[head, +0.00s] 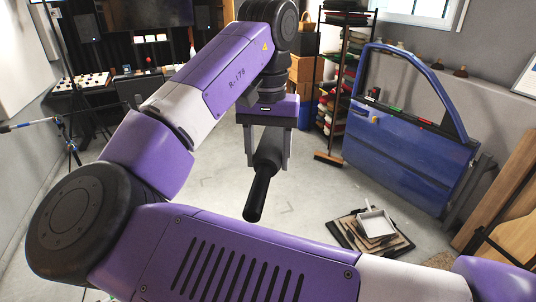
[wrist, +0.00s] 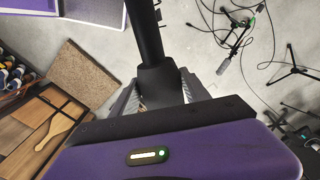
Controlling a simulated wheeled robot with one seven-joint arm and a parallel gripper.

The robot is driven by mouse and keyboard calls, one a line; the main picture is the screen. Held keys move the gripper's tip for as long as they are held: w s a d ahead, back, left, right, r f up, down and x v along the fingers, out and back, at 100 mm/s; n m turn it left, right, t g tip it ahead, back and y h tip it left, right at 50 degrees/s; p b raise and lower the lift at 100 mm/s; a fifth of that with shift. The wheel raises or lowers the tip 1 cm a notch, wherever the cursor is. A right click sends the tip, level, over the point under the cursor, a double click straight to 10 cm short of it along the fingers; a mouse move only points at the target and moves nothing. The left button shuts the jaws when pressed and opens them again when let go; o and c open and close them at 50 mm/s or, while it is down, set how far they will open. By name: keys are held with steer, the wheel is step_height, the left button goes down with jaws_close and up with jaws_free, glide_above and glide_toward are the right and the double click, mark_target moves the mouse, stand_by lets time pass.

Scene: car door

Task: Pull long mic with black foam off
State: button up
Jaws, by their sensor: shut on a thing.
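The long mic with black foam (head: 258,195) is a dark, slim cylinder hanging at a slant below my gripper (head: 268,163) in the head view. The grey fingers are shut on its upper part, and its lower end points down and slightly left, in the air above the floor. In the wrist view the mic (wrist: 151,40) runs up from between the fingers (wrist: 160,95) to the top edge, wider near the fingers. Whether its foam is separate from the body cannot be told. No stand is seen touching it.
A blue car door (head: 410,150) stands at right, with a broom (head: 328,158) beside a shelf. A tray with a white box (head: 376,223) lies on the floor. A boom stand (head: 70,140) is at left. The wrist view shows another microphone (wrist: 224,66) on a stand and cables. Grey floor is clear around the mic.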

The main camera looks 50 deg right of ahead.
steer(key=shift+r+p, duration=1.05)
steer(key=shift+p, duration=0.05)
steer(key=shift+f, duration=0.15)
